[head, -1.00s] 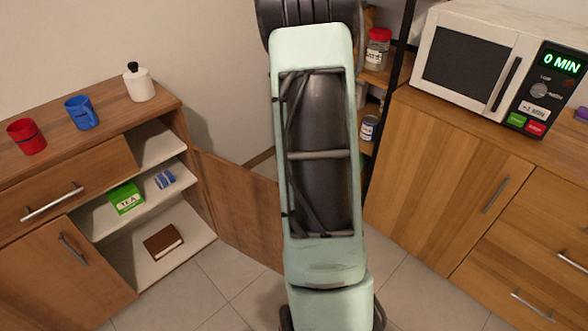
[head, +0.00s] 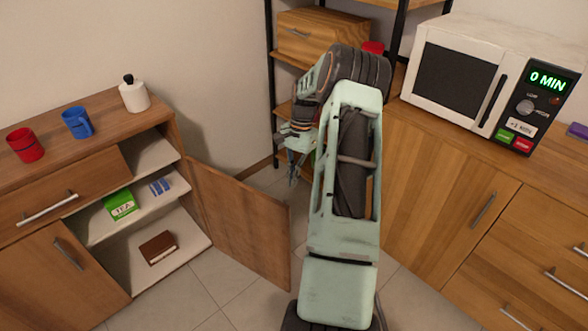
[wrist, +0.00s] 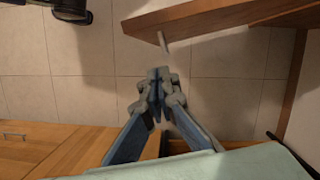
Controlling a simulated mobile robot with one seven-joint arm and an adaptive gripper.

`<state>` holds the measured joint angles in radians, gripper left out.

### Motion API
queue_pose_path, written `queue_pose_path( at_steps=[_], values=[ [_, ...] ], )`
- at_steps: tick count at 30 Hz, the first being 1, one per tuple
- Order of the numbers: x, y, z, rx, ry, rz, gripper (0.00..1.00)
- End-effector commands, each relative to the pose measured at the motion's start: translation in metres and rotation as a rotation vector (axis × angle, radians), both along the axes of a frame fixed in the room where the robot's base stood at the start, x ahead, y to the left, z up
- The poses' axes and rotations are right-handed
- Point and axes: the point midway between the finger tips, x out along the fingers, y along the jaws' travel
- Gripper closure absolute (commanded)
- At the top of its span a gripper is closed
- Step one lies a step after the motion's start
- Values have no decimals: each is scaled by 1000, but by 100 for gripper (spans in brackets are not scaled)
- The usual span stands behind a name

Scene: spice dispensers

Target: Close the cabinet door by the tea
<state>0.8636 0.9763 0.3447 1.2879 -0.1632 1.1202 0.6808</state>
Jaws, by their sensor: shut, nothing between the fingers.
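The open cabinet door (head: 240,222) is a brown wooden panel. It stands out to the right of the left cabinet's open shelves in the head view. The green tea box (head: 120,205) sits on the middle shelf. My gripper (head: 293,168) is beyond and above the door's free end, apart from it as far as I can tell. In the wrist view my gripper (wrist: 157,95) is shut and empty, over the tiled floor. A wooden panel with a grey handle, likely the door (wrist: 225,14), lies at the top of that view.
A blue packet (head: 160,186) and a brown book (head: 158,248) are on the shelves. A dark-framed rack (head: 270,60) and the microwave cabinet (head: 440,200) are on the right. Floor shows around the door.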

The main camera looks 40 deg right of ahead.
Motion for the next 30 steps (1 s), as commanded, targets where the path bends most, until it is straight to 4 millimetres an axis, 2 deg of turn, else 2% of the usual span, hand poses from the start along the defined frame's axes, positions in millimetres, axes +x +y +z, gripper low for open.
queue_pose_path(
  at_steps=[1,4,15,30],
  values=[
    [-2,4,-13,3,2,-1,100],
    [-4,9,-34,3,2,-1,100],
    [-15,42,-30,0,0,-1,100],
    [-16,46,-30,-1,0,-3,100]
  ],
)
